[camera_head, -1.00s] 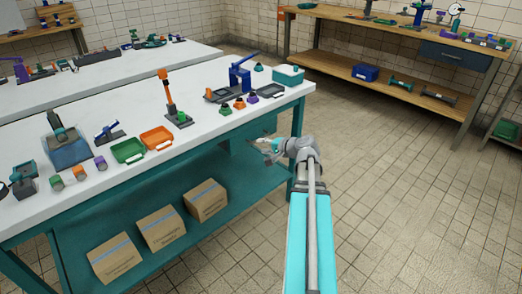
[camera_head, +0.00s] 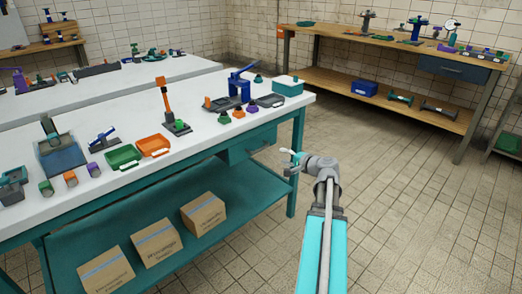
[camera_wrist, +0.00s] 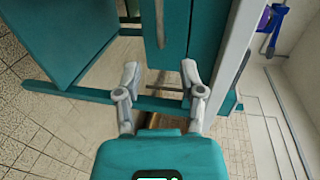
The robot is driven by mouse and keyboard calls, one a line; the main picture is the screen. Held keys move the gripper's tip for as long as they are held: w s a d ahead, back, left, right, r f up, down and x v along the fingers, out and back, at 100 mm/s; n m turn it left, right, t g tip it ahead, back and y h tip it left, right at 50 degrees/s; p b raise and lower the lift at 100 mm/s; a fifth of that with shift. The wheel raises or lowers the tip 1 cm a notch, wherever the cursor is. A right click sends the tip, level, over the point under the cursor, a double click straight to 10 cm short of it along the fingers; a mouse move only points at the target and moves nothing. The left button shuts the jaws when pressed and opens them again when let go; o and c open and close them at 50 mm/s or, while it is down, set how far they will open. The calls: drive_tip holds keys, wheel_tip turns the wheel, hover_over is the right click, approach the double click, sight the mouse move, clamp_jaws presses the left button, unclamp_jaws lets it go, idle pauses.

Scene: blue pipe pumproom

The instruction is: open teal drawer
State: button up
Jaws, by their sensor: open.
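The teal drawer (camera_head: 250,143) sits under the white top at the right end of the near bench. Its front looks flush with the bench frame, with a thin bar handle. In the wrist view the drawer front (camera_wrist: 174,35) is ahead, seen sideways, with the handle (camera_wrist: 160,22) near the top middle. My gripper (camera_head: 291,160) is just right of the drawer front in the head view, apart from it. In the wrist view my gripper's (camera_wrist: 160,75) two fingers are spread wide, with nothing between them; the handle lies beyond the gap.
The near bench's white top (camera_head: 210,140) holds several tools and trays. Cardboard boxes (camera_head: 155,240) stand on its teal lower shelf (camera_head: 70,240). A bench leg (camera_head: 296,150) stands close behind my gripper. Open tiled floor (camera_head: 400,220) lies right, before a wooden bench (camera_head: 380,40).

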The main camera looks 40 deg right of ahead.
sight(261, 149)
drive_tip(key=b+x, duration=0.2)
drive_tip(key=x, duration=1.1)
drive_tip(key=shift+w+a+b, duration=0.1)
drive_tip(key=shift+w+b, duration=0.15)
drive_tip(key=shift+b, duration=0.15)
clamp_jaws()
